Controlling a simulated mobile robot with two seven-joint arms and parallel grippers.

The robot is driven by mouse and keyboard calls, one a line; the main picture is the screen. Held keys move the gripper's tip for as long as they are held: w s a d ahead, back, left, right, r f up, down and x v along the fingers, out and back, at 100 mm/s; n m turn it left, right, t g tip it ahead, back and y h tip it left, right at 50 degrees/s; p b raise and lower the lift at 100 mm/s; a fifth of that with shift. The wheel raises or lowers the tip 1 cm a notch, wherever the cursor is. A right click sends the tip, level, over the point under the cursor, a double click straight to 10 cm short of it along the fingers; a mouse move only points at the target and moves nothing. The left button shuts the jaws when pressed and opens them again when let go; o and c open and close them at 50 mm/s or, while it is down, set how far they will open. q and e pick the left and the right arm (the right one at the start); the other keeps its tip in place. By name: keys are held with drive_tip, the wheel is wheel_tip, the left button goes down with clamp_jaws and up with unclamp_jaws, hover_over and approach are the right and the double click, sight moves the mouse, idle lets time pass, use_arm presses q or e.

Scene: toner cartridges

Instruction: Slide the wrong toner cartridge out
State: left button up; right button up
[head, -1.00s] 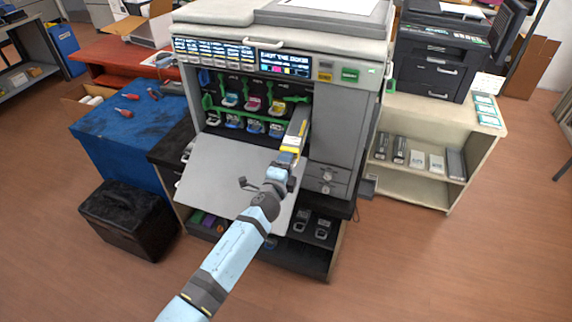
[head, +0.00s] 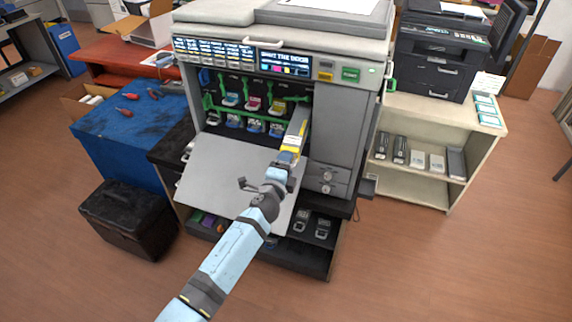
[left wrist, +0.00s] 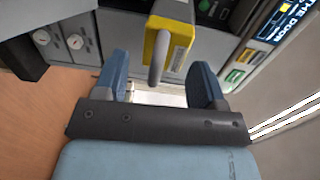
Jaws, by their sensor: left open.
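A grey toner cartridge with a yellow front end (head: 291,149) sticks partway out of the rightmost slot of the open printer (head: 343,122). In the left wrist view its yellow face (left wrist: 179,52) shows, with a grey handle (left wrist: 158,58) on it. My left gripper (head: 284,171) is just in front of that end. In the left wrist view the fingers (left wrist: 161,78) are spread, one on each side of the handle, with visible gaps. Several other cartridges (head: 253,104) sit in the slots among green levers. My right gripper is not in view.
The printer's grey front door (head: 218,175) hangs open below the slots, under my left arm. A cream shelf (head: 405,181) with several boxes stands at the right. A blue-covered table (head: 122,123) and a black bin (head: 126,215) stand at the left.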

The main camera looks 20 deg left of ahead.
use_arm(q)
drive_tip(key=s, duration=0.6)
drive_tip(key=shift+s+r+p, duration=0.15)
drive_tip(key=shift+s+p, duration=0.05)
drive_tip(key=shift+p, duration=0.1)
idle(0.5)
drive_tip(key=shift+s, duration=0.1)
